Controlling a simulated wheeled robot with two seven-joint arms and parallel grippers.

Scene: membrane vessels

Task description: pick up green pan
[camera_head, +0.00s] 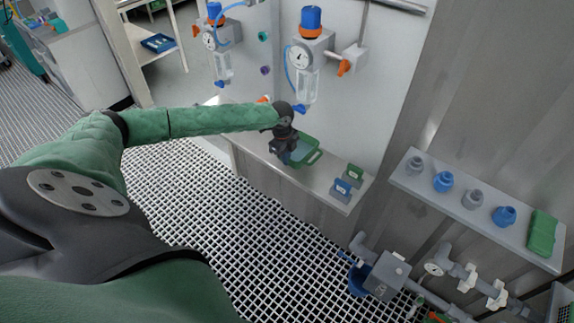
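The green pan (309,157) is a shallow green tray on the grey bench (322,182) below the wall gauges. My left arm reaches in from the left, and its dark gripper (284,157) hangs over the pan's left side, hiding part of it. The fingers are small and dark, so I cannot tell whether they are open or shut, or whether they touch the pan. My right gripper is not in view.
Small green (354,172) and blue (342,186) boxes stand on the bench right of the pan. A wall shelf (430,194) at right holds grey and blue caps and a green block (541,233). Pipes and a pump (386,274) sit low at right. Grating floor (240,235) is open in front.

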